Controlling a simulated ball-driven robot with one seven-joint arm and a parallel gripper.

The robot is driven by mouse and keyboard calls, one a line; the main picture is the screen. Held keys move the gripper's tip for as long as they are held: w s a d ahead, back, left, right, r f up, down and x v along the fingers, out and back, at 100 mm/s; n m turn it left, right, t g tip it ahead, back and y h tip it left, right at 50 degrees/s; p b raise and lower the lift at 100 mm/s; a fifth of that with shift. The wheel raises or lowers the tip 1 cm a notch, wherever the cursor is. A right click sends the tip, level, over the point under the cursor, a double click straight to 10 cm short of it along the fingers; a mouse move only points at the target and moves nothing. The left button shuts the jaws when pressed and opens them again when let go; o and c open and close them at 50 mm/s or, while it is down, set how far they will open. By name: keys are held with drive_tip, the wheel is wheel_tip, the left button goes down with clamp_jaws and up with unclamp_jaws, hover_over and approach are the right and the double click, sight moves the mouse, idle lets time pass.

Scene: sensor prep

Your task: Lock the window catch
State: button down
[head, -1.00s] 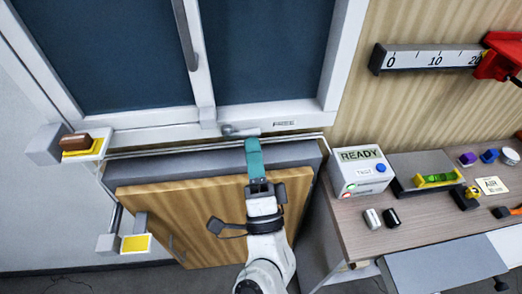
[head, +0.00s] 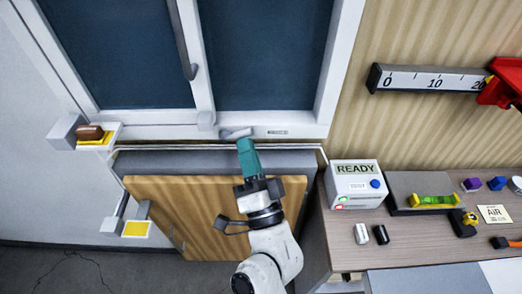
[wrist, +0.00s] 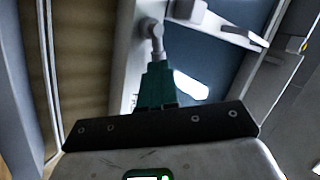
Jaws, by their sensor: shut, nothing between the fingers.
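The window catch (head: 237,133) is a small grey lever on the bottom rail of the white window frame, just right of the middle post. It also shows in the wrist view (wrist: 152,32), hanging from a round pivot. My gripper (head: 244,142) has teal fingers, shut and empty, with tips just below the catch. In the wrist view the fingertips (wrist: 158,66) are at the lever's free end; I cannot tell whether they touch. A small label (head: 277,132) right of the catch looks greenish, its text unreadable.
A wooden panel (head: 160,205) and grey ledge (head: 190,162) lie below the window. A white READY box (head: 355,185) stands on the desk at right, with a green level (head: 433,201) beside it.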

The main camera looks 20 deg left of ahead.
sight(238, 138)
drive_tip(key=shift+r+n+g+y+p, duration=0.4)
drive_tip(key=shift+n+g, duration=0.1)
drive_tip(key=shift+n, duration=0.2)
drive_tip(key=r+n+g, duration=0.1)
drive_tip(key=n+g, duration=0.1)
drive_tip(key=n, duration=0.1)
drive_tip(key=a+r+n+g+b, duration=0.1)
drive_tip(key=n+g, duration=0.1)
drive_tip(key=n, duration=0.2)
drive_tip(key=r+n+g+y+b, duration=0.1)
drive_tip(key=n+g, duration=0.1)
drive_tip(key=n, duration=0.1)
drive_tip(key=shift+s+a+r+n, duration=0.2)
drive_tip(key=shift+a+r+n, duration=0.05)
drive_tip(key=shift+n, duration=0.15)
drive_tip(key=shift+f, duration=0.2)
